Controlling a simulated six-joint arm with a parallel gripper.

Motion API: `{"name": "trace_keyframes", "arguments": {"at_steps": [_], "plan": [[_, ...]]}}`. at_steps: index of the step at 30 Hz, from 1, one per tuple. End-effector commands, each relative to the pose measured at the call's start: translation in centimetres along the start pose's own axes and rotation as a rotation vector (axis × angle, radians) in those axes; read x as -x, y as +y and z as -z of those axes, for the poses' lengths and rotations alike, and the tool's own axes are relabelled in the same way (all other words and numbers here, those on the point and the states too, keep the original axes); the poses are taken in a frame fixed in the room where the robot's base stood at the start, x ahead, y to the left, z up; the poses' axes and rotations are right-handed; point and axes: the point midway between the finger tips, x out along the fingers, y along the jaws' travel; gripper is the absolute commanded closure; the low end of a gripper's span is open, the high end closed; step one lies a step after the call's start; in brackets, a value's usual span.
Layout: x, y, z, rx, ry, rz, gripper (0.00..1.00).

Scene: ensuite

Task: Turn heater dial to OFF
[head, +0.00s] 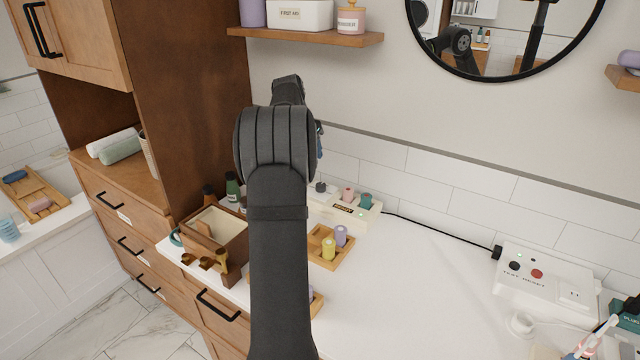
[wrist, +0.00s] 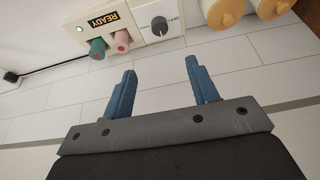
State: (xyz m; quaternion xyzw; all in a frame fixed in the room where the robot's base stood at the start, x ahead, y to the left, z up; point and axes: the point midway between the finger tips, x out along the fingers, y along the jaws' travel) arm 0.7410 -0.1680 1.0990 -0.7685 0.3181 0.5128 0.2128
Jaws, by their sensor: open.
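The heater is a cream box (head: 345,211) with a READY label, standing by the tiled wall in the head view. Its dark round dial (head: 320,187) sits near its left end; teal and pink pegs stand to the dial's right. In the wrist view the dial (wrist: 160,25) is a dark knob with a pale pointer mark; the lettering beside it is too small to read surely. A green light (wrist: 79,29) glows by the READY label. My gripper (wrist: 161,68) has its blue fingers apart and empty, pointing towards the dial but not touching it. In the head view my arm mostly hides it.
A wooden tray (head: 343,257) with yellow and purple pieces sits in front of the heater. A brown box (head: 224,242) and bottles stand left of my arm. A black cable (head: 440,229) runs to a white outlet box (head: 545,277). The counter's middle is clear.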

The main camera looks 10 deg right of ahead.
Motion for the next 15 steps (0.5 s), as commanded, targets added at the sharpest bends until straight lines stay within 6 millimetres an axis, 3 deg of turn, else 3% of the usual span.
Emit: {"name": "trace_keyframes", "arguments": {"at_steps": [5,15], "plan": [[-2.7,0.1,-0.1,0.001,-0.005,-0.003,0.46],[-10.1,0.1,-0.1,0.0,-0.003,-0.003,0.46]]}}
